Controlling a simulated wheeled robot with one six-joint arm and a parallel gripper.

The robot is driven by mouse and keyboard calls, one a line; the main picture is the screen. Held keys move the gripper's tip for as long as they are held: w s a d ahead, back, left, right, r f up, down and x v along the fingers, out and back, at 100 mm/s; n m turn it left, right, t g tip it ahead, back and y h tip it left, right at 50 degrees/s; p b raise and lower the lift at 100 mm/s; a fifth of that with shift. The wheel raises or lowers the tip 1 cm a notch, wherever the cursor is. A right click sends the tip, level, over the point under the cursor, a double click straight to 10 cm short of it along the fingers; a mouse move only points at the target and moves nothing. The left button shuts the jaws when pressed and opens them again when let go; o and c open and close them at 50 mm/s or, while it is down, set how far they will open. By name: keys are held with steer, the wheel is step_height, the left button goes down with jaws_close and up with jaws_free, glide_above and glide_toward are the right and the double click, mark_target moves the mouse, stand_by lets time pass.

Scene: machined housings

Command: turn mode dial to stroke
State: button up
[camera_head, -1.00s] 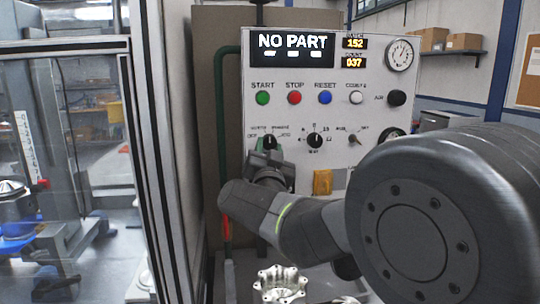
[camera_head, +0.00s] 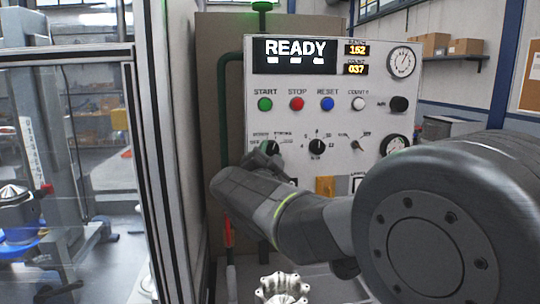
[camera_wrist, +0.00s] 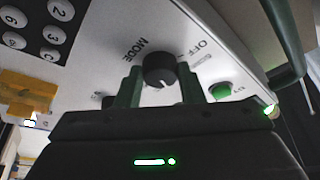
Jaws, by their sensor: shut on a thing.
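The black round mode dial (camera_head: 271,147) is at the lower left of the white control panel, with small labels around it too blurred to read surely. In the wrist view the dial (camera_wrist: 159,69) stands below the printed word MODE, with a pale mark on its lower edge. My gripper (camera_wrist: 161,82) has one green finger on each side of the dial and is shut on it. In the head view my gripper (camera_head: 262,160) reaches the dial from below and partly hides it.
The panel's display (camera_head: 294,54) reads READY. Green (camera_head: 265,104), red (camera_head: 297,104) and blue (camera_head: 327,104) buttons sit above the dial, another black knob (camera_head: 317,146) to its right. A metal housing (camera_head: 282,288) lies below. A glass-sided enclosure (camera_head: 75,160) stands left.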

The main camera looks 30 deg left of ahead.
steer(key=o, duration=1)
steer(key=b+v, duration=0.2)
steer(key=v, duration=1.1)
steer(key=shift+s+d+f, duration=0.1)
steer(key=shift+s+d, duration=0.05)
steer(key=shift+s, duration=0.2)
steer(key=p+x, duration=0.2)
steer(key=x, duration=1.2)
steer(key=shift+s+d, duration=0.1)
